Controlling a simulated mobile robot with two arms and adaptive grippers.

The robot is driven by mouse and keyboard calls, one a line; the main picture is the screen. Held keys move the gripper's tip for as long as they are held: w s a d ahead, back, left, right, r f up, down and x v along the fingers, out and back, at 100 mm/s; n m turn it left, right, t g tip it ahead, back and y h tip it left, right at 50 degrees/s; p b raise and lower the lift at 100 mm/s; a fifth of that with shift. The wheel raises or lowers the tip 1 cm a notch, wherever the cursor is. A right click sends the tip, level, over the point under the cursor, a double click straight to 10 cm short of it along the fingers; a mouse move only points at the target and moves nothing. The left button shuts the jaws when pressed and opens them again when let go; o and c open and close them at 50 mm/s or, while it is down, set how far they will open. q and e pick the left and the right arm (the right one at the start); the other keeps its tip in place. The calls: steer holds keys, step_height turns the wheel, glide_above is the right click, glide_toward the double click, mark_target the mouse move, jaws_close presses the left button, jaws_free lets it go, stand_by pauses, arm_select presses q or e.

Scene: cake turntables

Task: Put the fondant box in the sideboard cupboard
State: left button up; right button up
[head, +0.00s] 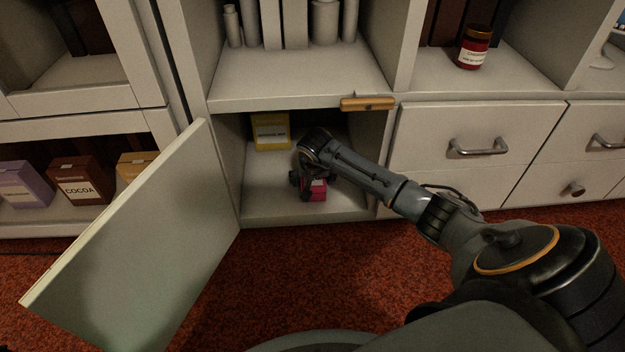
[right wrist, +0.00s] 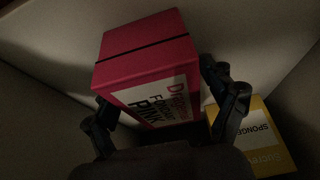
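The fondant box (head: 314,190) is pink-red with a white label and a dark band. It is inside the open lower cupboard of the sideboard (head: 260,207), close above or on its floor; I cannot tell which. My right gripper (head: 308,182) reaches into the cupboard from above and partly hides the box. In the right wrist view the fondant box (right wrist: 150,65) sits between the two fingers, which lie against its sides. The cupboard door (head: 150,245) stands wide open to the left. My left gripper is not in view.
A yellow box (head: 270,132) stands at the back left of the cupboard, and shows beside the right finger in the right wrist view (right wrist: 262,140). A wooden handle (head: 367,104) is at the cupboard's top edge. Drawers (head: 475,128) are to the right.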

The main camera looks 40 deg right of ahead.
steer(key=p+v, duration=0.5)
steer(key=v, duration=0.1)
steer(key=shift+w+d+r, duration=0.1)
steer(key=shift+r, duration=0.15)
steer(key=s+a+f+p, duration=0.1)
steer(key=s+a+p, duration=0.5)
steer(key=s, duration=0.4)
steer(key=shift+s+a+f, duration=0.1)
steer(key=shift+a, duration=0.05)
